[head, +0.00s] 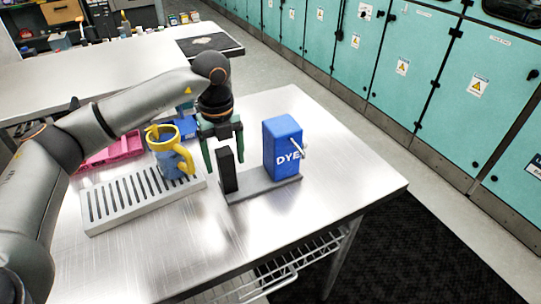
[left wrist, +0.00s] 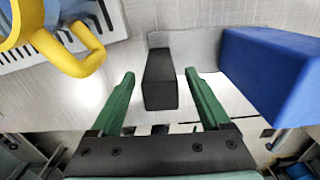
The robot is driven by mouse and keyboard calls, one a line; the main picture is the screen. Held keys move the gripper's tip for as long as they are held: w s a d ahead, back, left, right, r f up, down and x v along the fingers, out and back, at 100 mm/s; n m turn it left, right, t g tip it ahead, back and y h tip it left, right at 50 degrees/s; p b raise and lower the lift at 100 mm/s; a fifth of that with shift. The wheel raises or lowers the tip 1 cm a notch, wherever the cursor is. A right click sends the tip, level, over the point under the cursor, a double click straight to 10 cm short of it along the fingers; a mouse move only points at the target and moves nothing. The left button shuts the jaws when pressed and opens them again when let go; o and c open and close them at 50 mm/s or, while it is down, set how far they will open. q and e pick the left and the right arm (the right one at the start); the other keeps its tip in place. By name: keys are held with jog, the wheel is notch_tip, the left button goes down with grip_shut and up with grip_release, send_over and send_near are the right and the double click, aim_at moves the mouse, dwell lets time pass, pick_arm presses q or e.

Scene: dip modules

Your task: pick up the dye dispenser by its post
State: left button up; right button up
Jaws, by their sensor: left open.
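The dye dispenser is a blue box (head: 283,147) lettered "DYE" with a small white spout, fixed on a grey base plate (head: 262,189) together with a black upright post (head: 228,172). It stands on the metal table. My left gripper (head: 224,163) points down at the post, with its green fingers apart. In the left wrist view the post (left wrist: 160,82) stands between the open fingers (left wrist: 160,74), with gaps on both sides. The blue box (left wrist: 265,75) is to the right there. My right gripper is in neither view.
A blue and yellow jug (head: 168,155) stands on a slotted drip tray (head: 140,200) left of the dispenser. A pink tray (head: 112,151) lies behind it. The table (head: 330,205) is clear to the right and front. Teal cabinets (head: 440,80) line the back right.

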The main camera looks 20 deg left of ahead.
pick_arm(q)
grip_shut()
dwell(0.7)
jog(key=shift+r, duration=0.1)
